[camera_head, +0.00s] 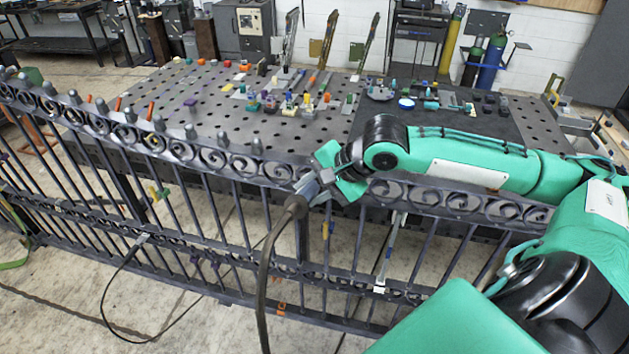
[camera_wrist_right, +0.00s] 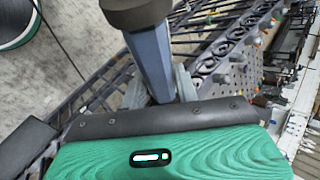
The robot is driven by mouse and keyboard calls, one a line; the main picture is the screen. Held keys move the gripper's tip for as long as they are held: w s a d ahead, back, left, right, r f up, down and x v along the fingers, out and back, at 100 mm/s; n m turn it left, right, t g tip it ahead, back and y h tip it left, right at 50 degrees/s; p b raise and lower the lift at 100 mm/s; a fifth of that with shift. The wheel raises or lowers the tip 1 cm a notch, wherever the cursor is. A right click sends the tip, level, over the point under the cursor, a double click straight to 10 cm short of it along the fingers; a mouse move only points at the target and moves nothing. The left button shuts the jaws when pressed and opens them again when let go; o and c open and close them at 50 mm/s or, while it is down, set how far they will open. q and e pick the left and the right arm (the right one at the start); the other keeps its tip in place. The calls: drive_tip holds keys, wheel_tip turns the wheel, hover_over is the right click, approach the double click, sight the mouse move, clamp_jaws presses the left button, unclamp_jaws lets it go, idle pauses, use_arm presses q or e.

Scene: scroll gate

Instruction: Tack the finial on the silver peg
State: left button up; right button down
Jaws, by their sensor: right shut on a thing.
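My right gripper (camera_head: 312,188) is at the gate's top rail, shut on a blue-grey handle (camera_wrist_right: 150,62) with a dark round end (camera_wrist_right: 135,12). The handle looks like a welding torch; a thick black cable (camera_head: 264,262) hangs from it in the head view. The scroll gate (camera_head: 222,160) crosses the head view. Several grey finials (camera_head: 256,146) stand on its top rail left of my gripper. A few orange pegs or tips (camera_head: 150,110) show further left. I cannot tell which is the silver peg. The torch's tip is hidden. My left gripper is not in view.
A perforated steel table (camera_head: 190,125) behind the gate holds many small coloured parts and clamps. A darker plate (camera_head: 485,145) lies at its right. Gas cylinders (camera_head: 490,65) stand at the back. A thin black cable (camera_head: 108,300) lies on the floor in front.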

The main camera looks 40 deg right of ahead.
sight(306, 196)
drive_tip(key=shift+s+a+r+p, duration=0.65)
drive_tip(key=shift+s+a+p, duration=0.15)
drive_tip(key=shift+a, duration=0.15)
drive_tip(key=shift+s+a+r+p, duration=0.65)
drive_tip(key=shift+s+a+p, duration=0.15)
drive_tip(key=shift+a, duration=0.1)
drive_tip(key=shift+s+a+r, duration=0.1)
drive_tip(key=shift+s+a, duration=0.05)
drive_tip(key=shift+a, duration=0.05)
drive_tip(key=shift+a, duration=0.1)
